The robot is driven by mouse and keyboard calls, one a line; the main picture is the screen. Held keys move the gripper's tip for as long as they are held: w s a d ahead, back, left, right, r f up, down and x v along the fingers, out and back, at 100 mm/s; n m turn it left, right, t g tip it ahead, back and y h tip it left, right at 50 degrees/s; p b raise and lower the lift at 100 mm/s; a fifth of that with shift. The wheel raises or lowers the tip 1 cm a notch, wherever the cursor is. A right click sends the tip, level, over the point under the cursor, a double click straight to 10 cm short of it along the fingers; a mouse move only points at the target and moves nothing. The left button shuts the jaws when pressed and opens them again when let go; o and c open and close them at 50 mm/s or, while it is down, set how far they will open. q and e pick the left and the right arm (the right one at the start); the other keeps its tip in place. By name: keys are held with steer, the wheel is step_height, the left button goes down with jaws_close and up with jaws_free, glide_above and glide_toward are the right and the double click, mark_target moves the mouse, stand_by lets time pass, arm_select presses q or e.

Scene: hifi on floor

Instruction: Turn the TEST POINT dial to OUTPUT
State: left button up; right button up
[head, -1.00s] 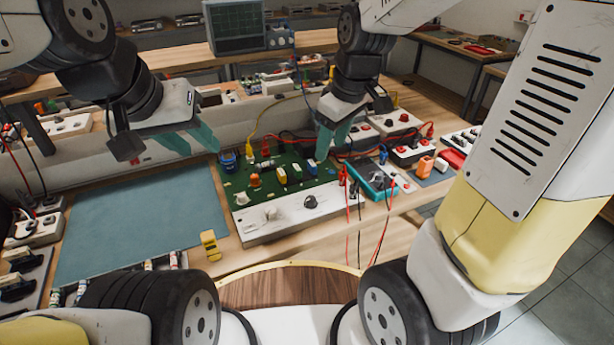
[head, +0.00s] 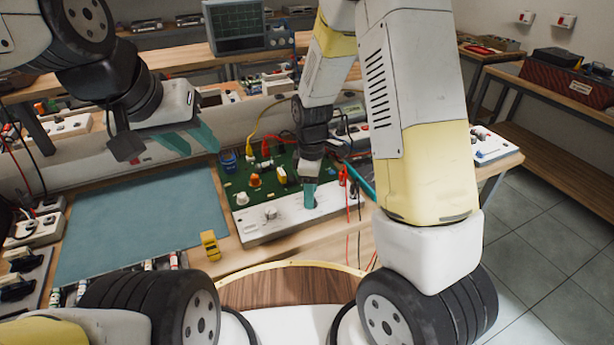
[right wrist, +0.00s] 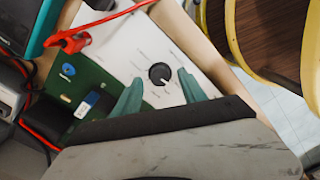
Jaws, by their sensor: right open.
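The dial panel is a white strip (head: 285,221) along the front of a green circuit board (head: 237,186). A black knob (right wrist: 160,74) with a pale pointer mark shows on the white strip in the right wrist view; its lettering is too small to read. My right gripper (head: 309,196) is over the right part of the strip and hides the black knob in the head view. In the right wrist view its teal fingers (right wrist: 160,92) are open, with the knob between and beyond their tips. A pale knob (head: 270,212) sits further left. My left gripper (head: 194,140) hangs empty, fingers apart, left of the board.
Red and black leads (head: 343,176) hang at the strip's right end, close to my right gripper. A blue-grey mat (head: 140,222) lies clear at left. A small yellow block (head: 210,245) stands at the table's front edge. An oscilloscope (head: 236,26) stands behind.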

steer(key=shift+f, duration=0.55)
steer(key=shift+c, duration=0.3)
jaws_close()
